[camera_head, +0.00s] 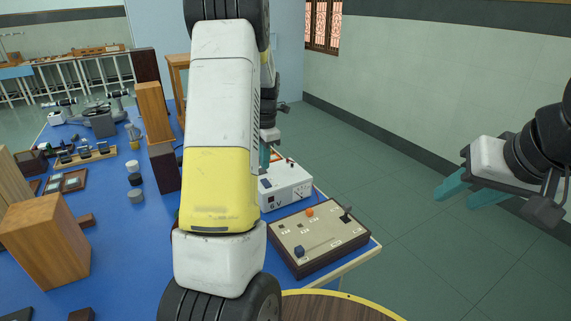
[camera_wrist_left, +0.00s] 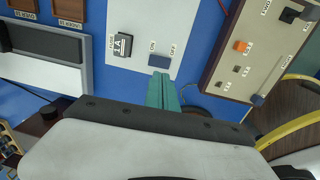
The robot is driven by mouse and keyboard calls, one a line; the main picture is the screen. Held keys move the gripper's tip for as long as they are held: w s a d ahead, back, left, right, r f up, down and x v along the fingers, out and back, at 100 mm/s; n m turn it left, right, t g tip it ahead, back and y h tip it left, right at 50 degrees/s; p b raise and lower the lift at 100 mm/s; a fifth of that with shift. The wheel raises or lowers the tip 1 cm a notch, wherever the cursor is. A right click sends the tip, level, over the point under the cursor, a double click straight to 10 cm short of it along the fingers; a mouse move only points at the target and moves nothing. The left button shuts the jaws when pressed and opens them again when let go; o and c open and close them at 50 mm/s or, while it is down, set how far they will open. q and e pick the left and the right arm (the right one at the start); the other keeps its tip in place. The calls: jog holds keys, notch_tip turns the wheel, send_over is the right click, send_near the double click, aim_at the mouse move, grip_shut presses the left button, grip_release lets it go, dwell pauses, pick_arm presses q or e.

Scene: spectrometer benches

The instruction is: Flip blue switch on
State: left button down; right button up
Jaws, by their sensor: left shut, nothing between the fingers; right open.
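The blue switch (camera_wrist_left: 158,61) is a small blue rocker between the ON and OFF labels on a white power box (camera_wrist_left: 140,25), in the left wrist view. The white box (camera_head: 287,188), marked 6 V, also stands on the blue table in the head view. My left gripper (camera_wrist_left: 163,88) is shut and empty, its teal fingertips close to the switch. I cannot tell whether they touch it, nor which way the rocker is tilted. In the head view my left arm partly hides the left gripper (camera_head: 265,156). My right gripper (camera_head: 453,187) is open and empty, off to the right, away from the table.
A beige control board (camera_head: 316,235) with an orange knob and dark levers lies at the table's near right corner. A black fuse holder (camera_wrist_left: 122,44) sits on the white box beside the switch. Wooden blocks and instruments crowd the left of the blue table (camera_head: 112,225).

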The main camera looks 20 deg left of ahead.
pick_arm(q)
notch_tip(320, 180, up, 7)
jog(key=shift+s+d+r, duration=0.15)
jog(key=shift+d+r, duration=0.05)
jog(key=shift+d, duration=0.15)
